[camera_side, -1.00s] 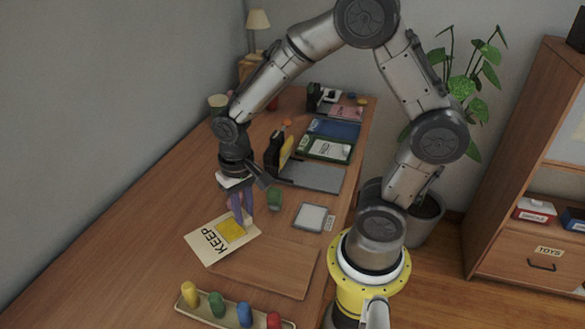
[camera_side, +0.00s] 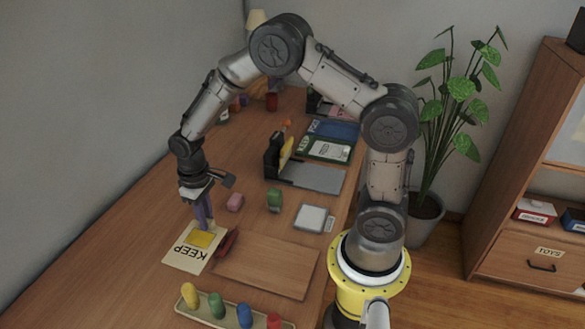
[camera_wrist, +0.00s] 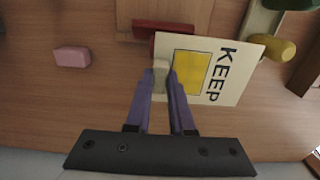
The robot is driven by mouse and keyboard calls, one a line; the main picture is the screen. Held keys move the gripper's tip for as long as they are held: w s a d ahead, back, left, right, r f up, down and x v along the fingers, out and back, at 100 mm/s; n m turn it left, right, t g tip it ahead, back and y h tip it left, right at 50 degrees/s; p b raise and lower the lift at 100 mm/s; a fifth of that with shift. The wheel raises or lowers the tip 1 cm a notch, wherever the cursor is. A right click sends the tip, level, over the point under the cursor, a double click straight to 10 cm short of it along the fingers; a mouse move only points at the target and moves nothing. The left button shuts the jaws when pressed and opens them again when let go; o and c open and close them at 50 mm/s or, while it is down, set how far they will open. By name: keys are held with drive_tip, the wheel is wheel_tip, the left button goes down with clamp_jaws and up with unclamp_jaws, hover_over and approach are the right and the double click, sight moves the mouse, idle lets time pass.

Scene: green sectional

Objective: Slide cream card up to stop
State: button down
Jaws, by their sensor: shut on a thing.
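The cream card (camera_side: 183,257) has a yellow square and the word KEEP; it lies to the left of the wooden board in the side view, and it also shows in the wrist view (camera_wrist: 232,88). My gripper (camera_side: 205,228) points down at the card's far edge. In the wrist view its purple fingers (camera_wrist: 163,82) are shut on a small pale block (camera_wrist: 160,70) at that edge. I cannot tell whether this block is part of the card, or whether the card touches the table. I cannot tell which thing is the stop.
A dark red object (camera_side: 228,241) lies beside the card, close to the wooden board (camera_side: 265,267). A pink block (camera_side: 235,202) and a green block (camera_side: 275,200) stand farther back. A tray of coloured pegs (camera_side: 232,312) is in front. The table's left side is clear.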

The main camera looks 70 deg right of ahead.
idle(0.4)
drive_tip(key=s+d+r+n, duration=0.1)
drive_tip(key=d+r, duration=0.3)
drive_tip(key=d, duration=0.9)
drive_tip(key=s+d+r, duration=0.2)
drive_tip(key=d+r, duration=0.2)
drive_tip(key=d, duration=0.9)
drive_tip(key=s+d+f+m, duration=0.3)
drive_tip(key=s+m, duration=0.1)
drive_tip(key=s, duration=0.6)
drive_tip(key=s+d+f+m, duration=0.3)
drive_tip(key=s+m, duration=0.1)
drive_tip(key=s, duration=0.6)
drive_tip(key=shift+w+d+f+m, duration=0.25)
drive_tip(key=shift+d+f+m, duration=0.4)
drive_tip(key=shift+f+m, duration=1)
drive_tip(key=shift+w+d+f+m, duration=0.3)
drive_tip(key=shift+d+f+m, duration=0.4)
drive_tip(key=shift+f+m, duration=0.9)
drive_tip(key=shift+w+d+f+m, duration=0.25)
drive_tip(key=shift+d+f+m, duration=0.6)
drive_tip(key=shift+m, duration=1.4)
